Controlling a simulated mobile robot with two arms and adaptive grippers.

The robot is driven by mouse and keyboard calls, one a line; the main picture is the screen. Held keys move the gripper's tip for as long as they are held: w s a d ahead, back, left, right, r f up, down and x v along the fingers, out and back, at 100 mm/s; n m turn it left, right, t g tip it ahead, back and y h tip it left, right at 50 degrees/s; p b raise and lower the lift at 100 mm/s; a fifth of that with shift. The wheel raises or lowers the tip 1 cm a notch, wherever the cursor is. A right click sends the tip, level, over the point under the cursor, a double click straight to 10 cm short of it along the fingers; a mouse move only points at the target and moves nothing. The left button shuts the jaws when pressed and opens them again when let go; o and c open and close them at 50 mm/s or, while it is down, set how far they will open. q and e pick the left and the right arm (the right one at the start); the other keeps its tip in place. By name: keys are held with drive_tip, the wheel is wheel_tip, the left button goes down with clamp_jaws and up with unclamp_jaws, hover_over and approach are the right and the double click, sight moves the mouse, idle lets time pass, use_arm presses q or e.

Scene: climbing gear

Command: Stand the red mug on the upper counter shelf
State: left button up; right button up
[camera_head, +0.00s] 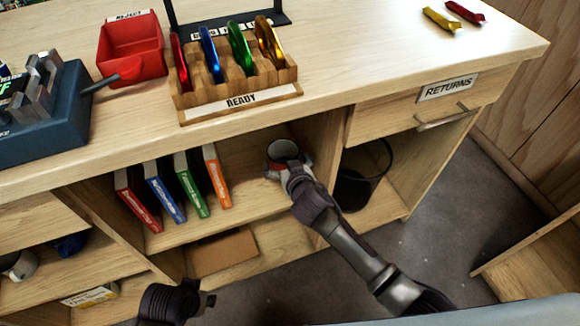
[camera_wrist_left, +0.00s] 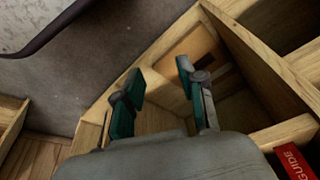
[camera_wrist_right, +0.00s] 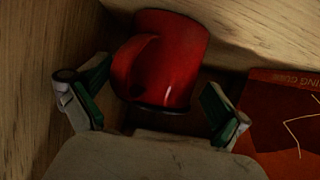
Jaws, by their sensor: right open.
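The red mug (camera_head: 284,151) is inside the upper counter shelf (camera_head: 245,200), right of the books, with its pale open rim up and looking about upright. It also shows in the right wrist view (camera_wrist_right: 178,62), handle toward the left of that picture. My right gripper (camera_head: 284,170) reaches into the shelf at the mug. Its fingers (camera_wrist_right: 158,88) are spread on either side of the mug, with visible gaps. Whether the mug's base touches the shelf board is hidden. My left gripper (camera_wrist_left: 155,92) is open and empty, outside the counter front; its arm shows low in the head view.
Several guide books (camera_head: 172,190) stand left of the mug, and a wooden divider is on its right. A black bin (camera_head: 362,178) sits in the right compartment. A brown box (camera_head: 222,252) lies on the lower shelf. The countertop holds a clip rack (camera_head: 240,100) and red tray (camera_head: 131,48).

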use_arm(q)
wheel_tip(320, 180, down, 10)
drive_tip(key=s+p, duration=0.2)
drive_tip(key=shift+s+g+p, duration=0.25)
drive_tip(key=shift+g+p, duration=0.05)
drive_tip(key=shift+p, duration=0.05)
use_arm(e)
drive_tip(key=v, duration=1.2)
drive_tip(key=s+d+f+g+h, duration=0.1)
drive_tip(key=s+d+f+g, duration=0.1)
drive_tip(key=s+d+f, duration=0.35)
drive_tip(key=s+d+f+g+h, duration=0.2)
drive_tip(key=d+f+g, duration=0.1)
drive_tip(key=f, duration=0.5)
use_arm(q)
drive_tip(key=shift+a+r, duration=0.1)
use_arm(e)
drive_tip(key=s+d+f+g, duration=0.2)
drive_tip(key=s+d+f, duration=0.1)
drive_tip(key=s+f, duration=0.3)
drive_tip(key=s+d+f+g, duration=0.3)
drive_tip(key=s+f, duration=0.3)
drive_tip(key=s, duration=0.4)
drive_tip(key=shift+s+d+m+g, duration=0.3)
drive_tip(key=shift+d+m, duration=0.1)
drive_tip(key=shift+d, duration=0.1)
